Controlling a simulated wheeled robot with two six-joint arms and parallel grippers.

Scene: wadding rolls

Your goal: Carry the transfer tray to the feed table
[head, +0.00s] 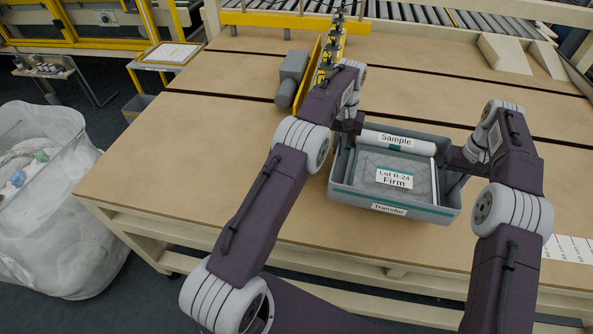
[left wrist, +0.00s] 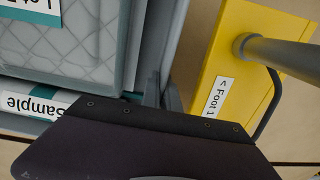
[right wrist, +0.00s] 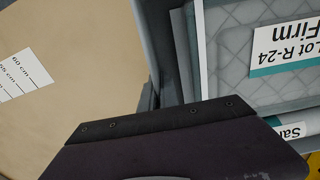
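The grey transfer tray (head: 345,200) is over the wooden table (head: 190,150), at its front right; I cannot tell whether it touches the top. In it lie a grey quilted pad (head: 365,165) labelled "Lot R-24 Firm" and a white roll (head: 375,136) labelled "Sample" along the far side. My left gripper (left wrist: 161,92) is shut on the tray's left end wall, and my right gripper (right wrist: 160,95) is shut on its right end wall. The fingertips are partly hidden by the gripper bodies. No label in view names the feed table.
A yellow fixture (head: 326,62) with a "Foot 1" label stands close left of the tray, beside a grey motor (head: 291,72). A roller conveyor (head: 440,15) runs behind. Pale wedges (head: 503,52) lie back right; a measuring strip (head: 568,248) lies front right. The table's left part is clear.

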